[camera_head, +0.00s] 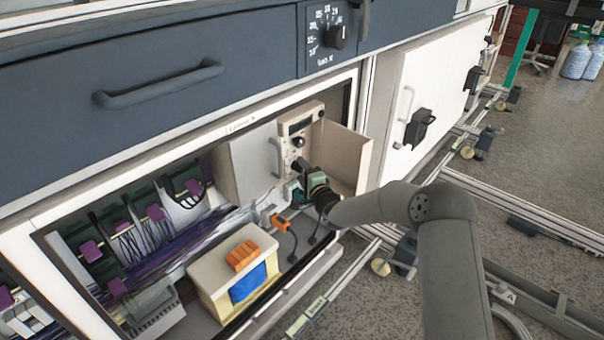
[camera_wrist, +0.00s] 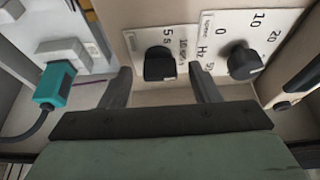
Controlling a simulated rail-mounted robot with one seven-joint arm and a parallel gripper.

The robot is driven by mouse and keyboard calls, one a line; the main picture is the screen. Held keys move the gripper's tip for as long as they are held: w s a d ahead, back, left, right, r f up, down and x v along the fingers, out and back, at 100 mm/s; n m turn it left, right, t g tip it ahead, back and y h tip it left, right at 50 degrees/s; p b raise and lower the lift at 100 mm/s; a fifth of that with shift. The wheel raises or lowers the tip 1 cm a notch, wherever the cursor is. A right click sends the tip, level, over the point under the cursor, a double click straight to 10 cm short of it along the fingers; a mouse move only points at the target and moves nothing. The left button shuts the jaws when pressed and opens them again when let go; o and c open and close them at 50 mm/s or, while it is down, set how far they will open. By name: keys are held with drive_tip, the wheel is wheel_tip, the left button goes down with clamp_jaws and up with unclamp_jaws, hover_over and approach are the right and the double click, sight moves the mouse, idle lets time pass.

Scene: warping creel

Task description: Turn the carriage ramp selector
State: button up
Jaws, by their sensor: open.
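In the wrist view a small black knob (camera_wrist: 160,64) sits on a white plate marked 5 s and 10 s, which I take as the ramp selector. My gripper (camera_wrist: 163,88) is open, one finger on each side of this knob and apart from it. Whether the fingertips reach past its face is hard to tell. In the head view my gripper (camera_head: 306,174) is at the lower part of a beige control panel (camera_head: 313,113) inside the open cabinet. My gripper and wrist partly hide the lower panel there.
Right of the selector in the wrist view is a larger black Hz dial (camera_wrist: 242,64). A teal plug (camera_wrist: 55,84) with a cable is at the left. An open beige door (camera_head: 343,158) stands close right of my gripper. An orange block (camera_head: 242,255) lies on a box below left.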

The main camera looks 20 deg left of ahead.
drive_tip(key=shift+w+a, duration=0.2)
drive_tip(key=shift+a, duration=0.05)
drive_tip(key=c, duration=1)
drive_tip(key=shift+w+d+m+g, duration=0.15)
drive_tip(key=shift+m+g, duration=0.15)
drive_tip(key=shift+m, duration=0.5)
drive_tip(key=shift+r+m+g+h, duration=0.15)
drive_tip(key=shift+m+g+h, duration=0.4)
drive_tip(key=shift+m, duration=0.65)
drive_tip(key=o, duration=1)
